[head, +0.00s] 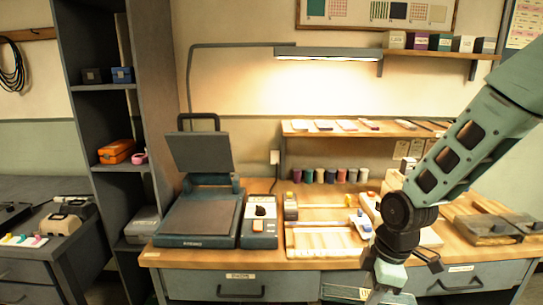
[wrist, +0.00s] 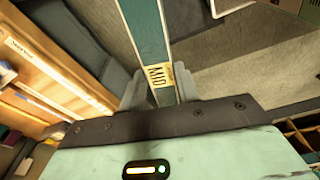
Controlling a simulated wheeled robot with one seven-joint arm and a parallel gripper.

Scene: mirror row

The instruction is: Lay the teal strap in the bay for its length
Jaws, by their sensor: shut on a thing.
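The teal strap (wrist: 146,32) shows in the wrist view as a long flat band with a pale printed label (wrist: 159,76) near my fingers. It runs from the jaws to the top edge of the view, where its far end is cut off. My gripper (wrist: 160,92) is shut on the strap, one grey finger on each side. In the head view my arm comes down at the right, and its hand is low in front of the bench edge; the strap cannot be made out there. I cannot tell which place is the bay for its length.
The wooden bench carries a heat press (head: 199,218), a control box (head: 260,228) and a tray (head: 290,255) with pale strips. A shelf (head: 300,134) hangs behind a row of spools. A tall grey rack (head: 160,100) stands left. In the wrist view, grey floor lies below the strap.

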